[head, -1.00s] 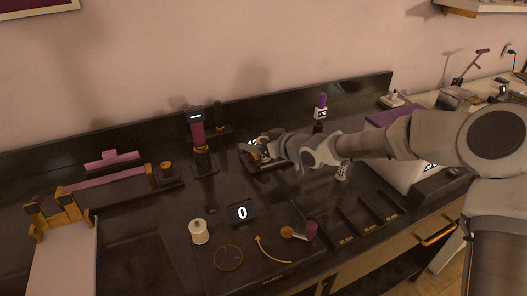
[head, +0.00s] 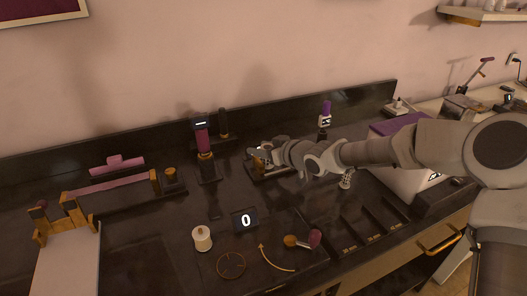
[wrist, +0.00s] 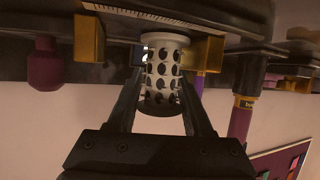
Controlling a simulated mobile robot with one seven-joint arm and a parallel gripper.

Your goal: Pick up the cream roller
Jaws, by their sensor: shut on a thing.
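The cream roller (wrist: 163,70), a pale cylinder with rows of dark round holes, sits upright between the two fingers of my gripper (wrist: 163,105) in the wrist view. The fingers are shut on its sides. Its top end in that view lies close to a dark fixture with brass blocks (wrist: 89,38). I cannot tell whether it still touches the fixture. In the head view my gripper (head: 267,154) is low over a small dark stand at the back of the counter, and it mostly hides the roller.
A white spool (head: 202,239) and a display reading 0 (head: 245,220) stand in front. A purple-topped post (head: 203,142) is left of my gripper, and another perforated cylinder (head: 346,180) stands right, below my arm. A pink bar (head: 112,184) lies across brass supports at left.

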